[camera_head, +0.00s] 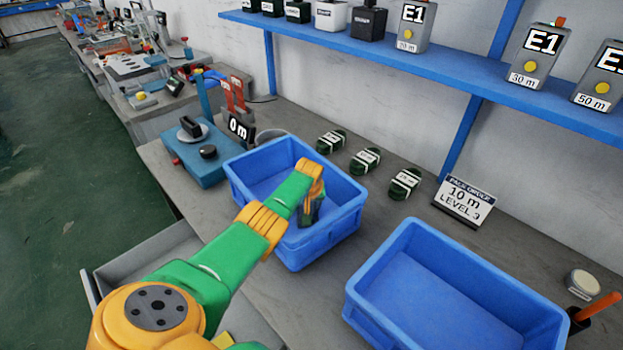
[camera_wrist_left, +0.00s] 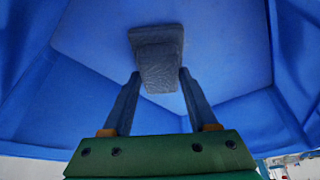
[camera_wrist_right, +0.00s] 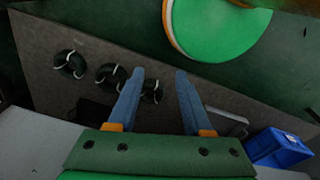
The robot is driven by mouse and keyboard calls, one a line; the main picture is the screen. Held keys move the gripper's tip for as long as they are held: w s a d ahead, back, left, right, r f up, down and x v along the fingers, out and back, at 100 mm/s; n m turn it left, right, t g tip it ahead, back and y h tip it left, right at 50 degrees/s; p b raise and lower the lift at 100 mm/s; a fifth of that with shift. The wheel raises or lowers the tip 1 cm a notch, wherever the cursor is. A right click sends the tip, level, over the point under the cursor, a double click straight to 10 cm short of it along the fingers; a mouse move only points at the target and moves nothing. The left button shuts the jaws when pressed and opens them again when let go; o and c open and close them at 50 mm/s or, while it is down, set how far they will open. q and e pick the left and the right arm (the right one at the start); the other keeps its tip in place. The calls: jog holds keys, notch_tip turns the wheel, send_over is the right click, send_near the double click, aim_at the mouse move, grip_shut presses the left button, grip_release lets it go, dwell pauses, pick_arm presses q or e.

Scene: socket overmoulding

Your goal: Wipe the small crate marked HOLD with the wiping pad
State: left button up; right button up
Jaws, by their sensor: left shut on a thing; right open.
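A blue crate (camera_head: 342,232) stands mid-bench and a second blue crate (camera_head: 398,318) stands at the front right; I read no HOLD marking on either. My left gripper (camera_head: 308,218) reaches down inside the mid-bench crate. In the left wrist view, my left gripper (camera_wrist_left: 160,88) is shut on a grey block, which looks like the wiping pad (camera_wrist_left: 158,62), above the crate floor (camera_wrist_left: 90,35). I cannot tell whether the pad touches it. My right gripper (camera_wrist_right: 159,74) is open and empty; it is outside the head view.
Three dark green coils (camera_head: 365,160) lie behind the crates, beside a "10 m LEVEL 3" sign (camera_head: 464,201). A blue device (camera_head: 205,150) with a "0 m" display stands left of the mid-bench crate. A blue shelf (camera_head: 450,68) with labelled boxes runs above. A round tin (camera_head: 582,282) sits far right.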

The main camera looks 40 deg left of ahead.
aim_at(303, 210)
pick_arm(q)
jog(key=shift+s+a+r+p, duration=0.15)
jog(key=shift+s+r+p, duration=0.05)
jog(key=shift+s+p, duration=0.55)
jog(key=shift+f, duration=0.3)
pick_arm(e)
notch_tip(303, 210, up, 3)
jog(key=shift+f, duration=0.1)
pick_arm(q)
jog(key=shift+s, duration=0.1)
notch_tip(303, 210, up, 9)
jog(key=p, duration=0.9)
pick_arm(e)
notch_tip(303, 210, up, 9)
jog(key=shift+f, duration=0.15)
